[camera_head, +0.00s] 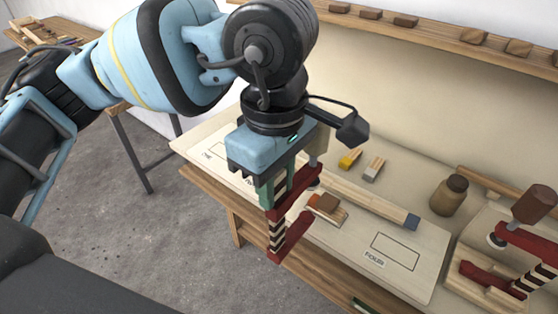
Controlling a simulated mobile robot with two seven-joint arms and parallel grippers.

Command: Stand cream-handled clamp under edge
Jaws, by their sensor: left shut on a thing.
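My left gripper (272,187) comes in from the upper left and points down. It is shut on a red clamp (290,235) with a dark-and-cream striped bar. The clamp hangs tilted in front of the bench's front edge, its lower red arm low. A pale handle shows beside the gripper, partly hidden by it. I cannot tell whether the clamp touches the bench (215,187). A second red clamp (515,240) with a brown handle stands at the right. My right gripper is not in view.
A pale board with marked rectangles (408,272) covers the bench top. On it lie a long wooden strip with a blue end (375,205), small blocks (350,159) and an orange-and-brown piece (327,208). A brown jar (449,195) stands at right. A shelf (450,37) runs behind.

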